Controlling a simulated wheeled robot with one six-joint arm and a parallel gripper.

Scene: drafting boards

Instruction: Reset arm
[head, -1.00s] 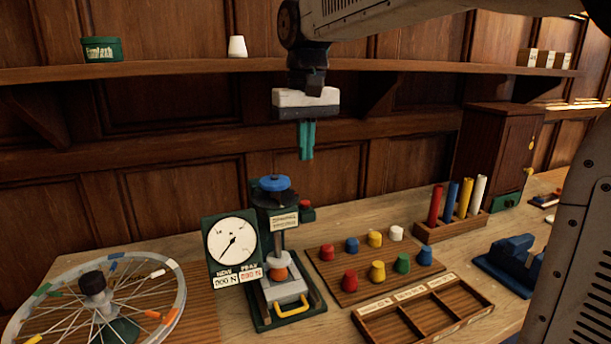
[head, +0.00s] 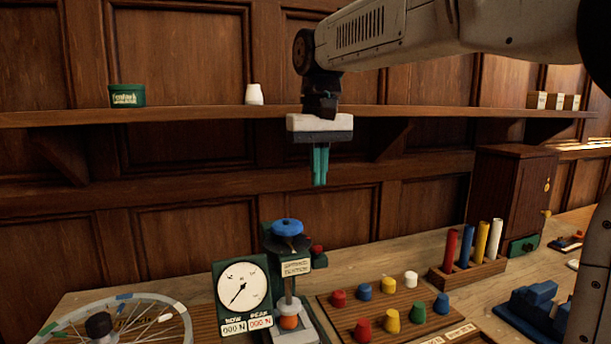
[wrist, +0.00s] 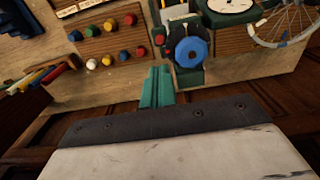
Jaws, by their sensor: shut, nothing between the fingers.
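My gripper (head: 320,166) hangs from my arm, pointing down, in front of the wood-panelled wall. Its teal fingers are shut together with nothing between them; they also show in the wrist view (wrist: 157,86). It is in the air, above and slightly right of the green press stand (head: 293,262) with the blue knob (head: 287,227). It touches nothing that I can see. The wrist view shows the blue knob (wrist: 191,52) beyond the fingers, to the right.
A white dial gauge (head: 243,286) stands by the press, with a spoked wheel (head: 135,318) at left. A board of coloured pegs (head: 345,317), a rack of coloured tubes (head: 468,272) and a dark cabinet (head: 500,205) are to the right. A shelf (head: 210,113) runs behind the arm.

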